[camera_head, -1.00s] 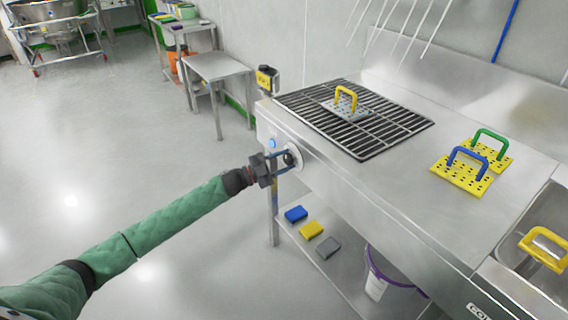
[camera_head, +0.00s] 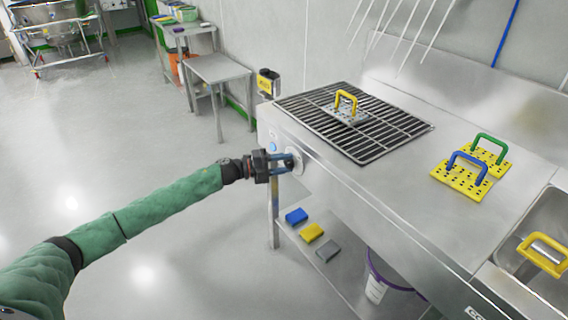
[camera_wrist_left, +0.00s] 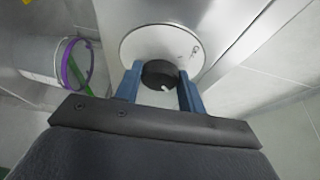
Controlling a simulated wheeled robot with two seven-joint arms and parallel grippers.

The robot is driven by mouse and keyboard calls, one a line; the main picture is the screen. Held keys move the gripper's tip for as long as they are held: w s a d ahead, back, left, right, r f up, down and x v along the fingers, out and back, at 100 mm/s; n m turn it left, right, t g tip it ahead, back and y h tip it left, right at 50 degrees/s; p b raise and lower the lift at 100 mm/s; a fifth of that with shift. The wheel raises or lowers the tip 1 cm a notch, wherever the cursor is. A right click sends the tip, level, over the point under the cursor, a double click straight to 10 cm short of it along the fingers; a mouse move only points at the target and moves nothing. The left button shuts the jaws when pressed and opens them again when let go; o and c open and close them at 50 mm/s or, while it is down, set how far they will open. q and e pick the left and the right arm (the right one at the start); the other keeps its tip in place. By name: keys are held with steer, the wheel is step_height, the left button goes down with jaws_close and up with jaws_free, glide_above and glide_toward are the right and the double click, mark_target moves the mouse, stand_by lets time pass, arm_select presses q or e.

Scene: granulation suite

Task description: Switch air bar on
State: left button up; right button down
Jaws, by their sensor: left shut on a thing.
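A black rotary knob (camera_wrist_left: 158,73) with a small white mark sits on a round pale plate (camera_wrist_left: 187,47) on the steel bench's end panel. In the head view the plate (camera_head: 297,164) shows behind my left gripper (camera_head: 290,163), which mostly hides the knob. My left gripper's blue fingers (camera_wrist_left: 158,90) are on both sides of the knob in the left wrist view, shut on it. A blue round button (camera_head: 273,146) is just above the gripper. My right gripper is not in view.
The bench top (camera_head: 400,185) holds a black grate (camera_head: 390,133) with a yellow-handled plate, and yellow perforated plates with blue and green handles. A lower shelf (camera_head: 335,275) holds coloured blocks. A purple-rimmed bucket (camera_head: 385,285) stands below.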

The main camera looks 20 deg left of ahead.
arm_select(q)
steer(key=shift+f, duration=0.1)
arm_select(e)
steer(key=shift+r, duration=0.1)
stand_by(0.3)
arm_select(q)
steer(key=o, duration=1)
steer(key=shift+c, duration=0.2)
steer(key=shift+s+a, duration=0.1)
steer(key=shift+s+a, duration=0.1)
steer(key=shift+a, duration=0.2)
steer(key=b+v, duration=0.1)
steer(key=v, duration=0.6)
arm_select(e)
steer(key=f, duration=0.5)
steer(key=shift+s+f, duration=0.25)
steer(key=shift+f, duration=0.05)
